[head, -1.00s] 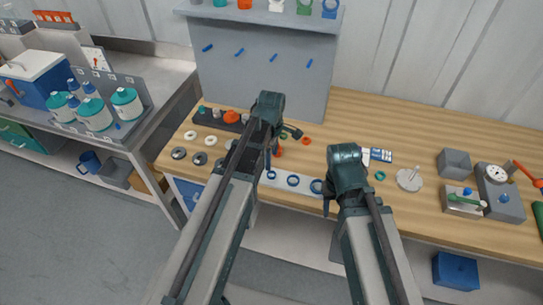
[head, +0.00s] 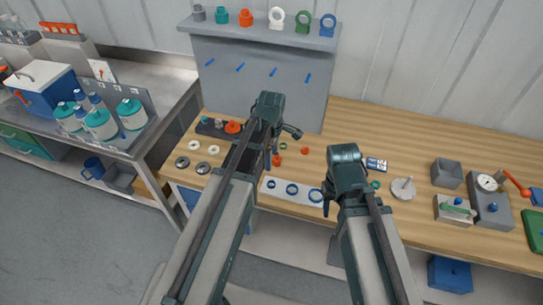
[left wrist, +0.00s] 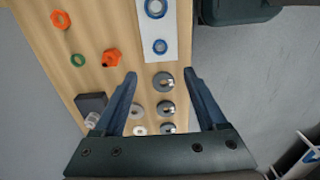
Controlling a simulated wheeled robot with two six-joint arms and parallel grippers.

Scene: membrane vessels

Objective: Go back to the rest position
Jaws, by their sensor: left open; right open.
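My left gripper (head: 278,150) hangs above the wooden bench, over the area between the dark holder and the white strip. In the left wrist view its two blue fingers (left wrist: 160,74) are wide apart with nothing held between them. Grey rings (left wrist: 165,107) and the bench top show below and between the fingers. My right gripper (head: 328,196) is over the front of the bench, at the right end of the white strip. Its fingers are small and partly hidden by its own wrist in the head view.
The wooden bench (head: 410,150) carries a white strip (head: 271,196) with blue rings, loose orange parts (left wrist: 111,57), a dark holder (head: 212,132), grey boxes (head: 447,173) and a gauge device (head: 490,195). A shelf (head: 240,32) stands behind. A side table with bottles (head: 101,124) is left.

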